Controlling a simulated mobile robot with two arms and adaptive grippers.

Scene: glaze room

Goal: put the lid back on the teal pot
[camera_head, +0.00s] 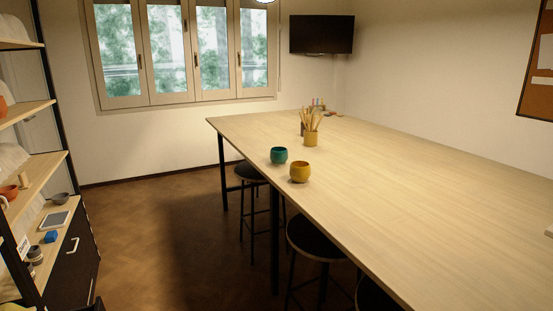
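A small teal pot (278,155) stands upright near the left edge of the long table, past a yellow pot. It looks open at the top, with no lid on it. I cannot make out a lid for certain anywhere in this view. Neither of my grippers shows in the head view.
The long wooden table (430,215) fills the right side. A shelf unit (38,170) stands at left. The floor (150,230) between is clear.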

